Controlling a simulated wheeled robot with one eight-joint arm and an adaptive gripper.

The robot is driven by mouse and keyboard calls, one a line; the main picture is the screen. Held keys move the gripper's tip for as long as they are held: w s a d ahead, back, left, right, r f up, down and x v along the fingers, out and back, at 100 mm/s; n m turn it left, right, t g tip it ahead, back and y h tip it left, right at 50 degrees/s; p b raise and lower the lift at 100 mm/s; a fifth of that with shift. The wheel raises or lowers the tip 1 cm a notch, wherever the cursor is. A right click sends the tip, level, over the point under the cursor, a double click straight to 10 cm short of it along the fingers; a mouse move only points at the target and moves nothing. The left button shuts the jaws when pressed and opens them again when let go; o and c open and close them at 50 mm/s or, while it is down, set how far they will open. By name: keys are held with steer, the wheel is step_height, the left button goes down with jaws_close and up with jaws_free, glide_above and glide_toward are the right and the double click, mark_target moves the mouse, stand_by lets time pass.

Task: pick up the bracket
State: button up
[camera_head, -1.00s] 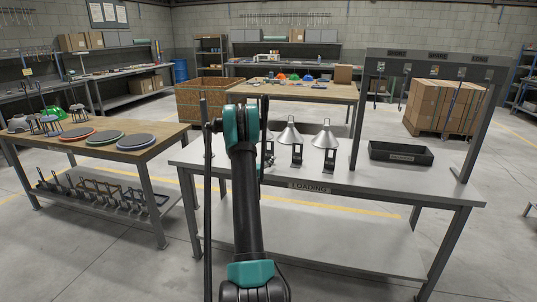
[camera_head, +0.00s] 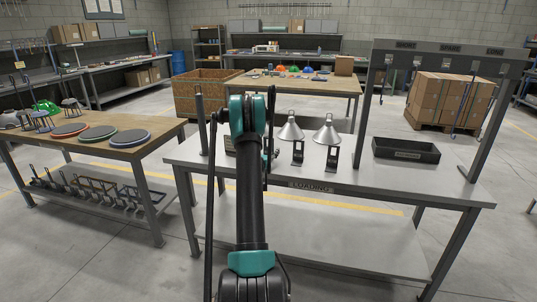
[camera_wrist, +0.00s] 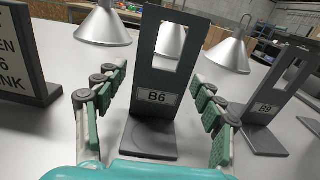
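A dark grey bracket (camera_wrist: 152,90) labelled B6 stands upright on the light table in the wrist view, with a flat foot and a window in its upper part. My gripper (camera_wrist: 159,78) is open, with one finger on each side of the bracket; I cannot tell if either finger touches it. A similar bracket (camera_wrist: 268,100) labelled B9 stands to the right.
A lettered sign (camera_wrist: 24,60) stands left of B6. The loading table (camera_head: 400,180) also bears a black tray (camera_head: 406,150) and a rack (camera_head: 450,50). A wooden table (camera_head: 150,150) with coloured discs is at left.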

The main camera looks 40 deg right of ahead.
jaws_close()
steer(key=shift+r, duration=0.1)
stand_by(0.4)
